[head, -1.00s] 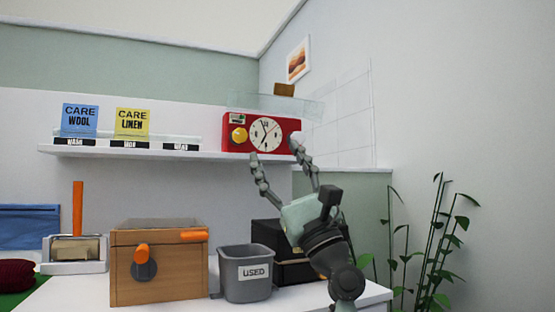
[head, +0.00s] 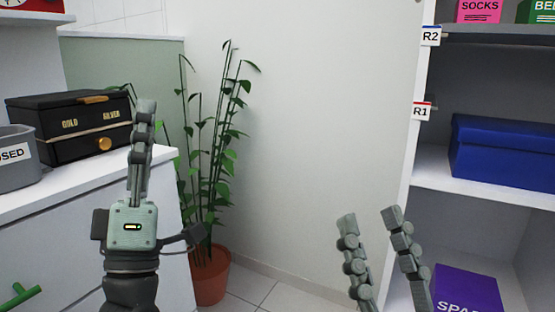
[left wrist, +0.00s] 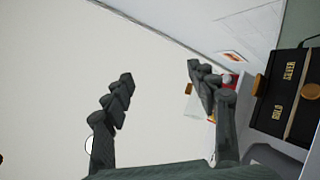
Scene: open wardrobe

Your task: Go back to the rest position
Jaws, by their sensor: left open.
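My left gripper (head: 144,106) points upward in the head view, in front of the counter's right end. It shows edge-on there. In the left wrist view my left gripper (left wrist: 160,70) has its two fingers wide apart with nothing between them. My right gripper (head: 370,214) shows at the bottom, right of the middle, with its two fingers pointing up and apart. No object shows between them. The rest of the right arm is out of view.
A black box (head: 75,130) marked gold and silver and a grey bin (head: 14,160) stand on the white counter (head: 60,190). A potted plant (head: 210,272) stands beside it. At right are open shelves (head: 480,187) with a blue box (head: 505,150) and a purple box (head: 465,291).

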